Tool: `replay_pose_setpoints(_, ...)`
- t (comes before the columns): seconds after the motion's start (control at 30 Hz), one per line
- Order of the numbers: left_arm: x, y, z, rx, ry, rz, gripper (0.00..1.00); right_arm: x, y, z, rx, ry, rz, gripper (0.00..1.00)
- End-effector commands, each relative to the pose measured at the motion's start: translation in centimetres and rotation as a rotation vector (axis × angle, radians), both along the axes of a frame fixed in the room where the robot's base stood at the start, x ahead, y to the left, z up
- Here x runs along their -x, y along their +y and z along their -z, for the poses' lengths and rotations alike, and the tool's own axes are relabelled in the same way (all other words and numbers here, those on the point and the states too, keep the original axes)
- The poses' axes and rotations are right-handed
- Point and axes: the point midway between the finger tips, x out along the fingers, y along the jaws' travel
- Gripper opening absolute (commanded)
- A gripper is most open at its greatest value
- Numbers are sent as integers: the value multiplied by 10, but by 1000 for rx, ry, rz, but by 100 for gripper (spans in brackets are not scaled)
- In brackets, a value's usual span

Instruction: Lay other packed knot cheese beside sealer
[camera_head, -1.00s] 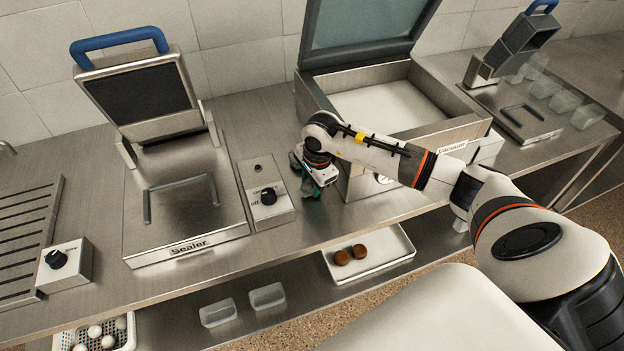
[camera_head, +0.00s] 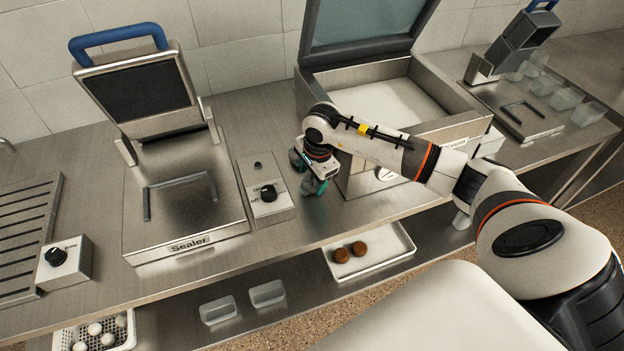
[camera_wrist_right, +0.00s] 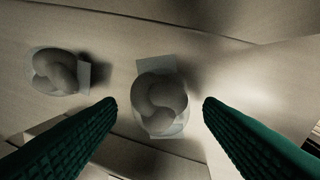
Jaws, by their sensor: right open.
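The sealer (camera_head: 185,244) stands open on the steel counter at the left of the head view, its blue-handled lid raised. My right gripper (camera_head: 314,184) is low over the counter, between the sealer's control box and the vacuum machine. In the right wrist view its green fingers (camera_wrist_right: 159,104) are open. One packed knot cheese (camera_wrist_right: 160,100), pale and twisted in a clear wrapper, lies beyond and between the fingertips. Another packed knot cheese (camera_wrist_right: 55,72) lies to the left, apart from it. In the head view the cheeses are hidden or too small to tell. My left gripper is not in view.
The control box (camera_head: 266,205) with a black knob sits right of the sealer. The vacuum machine (camera_head: 330,82) is open behind my right arm. On the shelf below are a white tray (camera_head: 388,262) with two brown pieces, clear containers (camera_head: 218,312) and a white basket (camera_head: 66,341).

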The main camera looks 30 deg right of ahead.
Motion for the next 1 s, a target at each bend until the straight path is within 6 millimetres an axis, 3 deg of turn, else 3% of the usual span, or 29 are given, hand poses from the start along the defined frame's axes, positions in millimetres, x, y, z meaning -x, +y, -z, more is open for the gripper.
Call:
replay_pose_setpoints(0.3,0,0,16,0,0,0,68,12,-1,-67,2,-6,-2,62)
replay_pose_setpoints(0.43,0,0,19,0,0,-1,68,15,-1,-87,2,-5,-1,62)
replay_pose_setpoints(0.6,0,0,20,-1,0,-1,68,18,0,-100,1,-2,-1,62)
replay_pose_setpoints(1.0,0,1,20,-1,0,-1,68,19,0,-101,2,-1,-1,62)
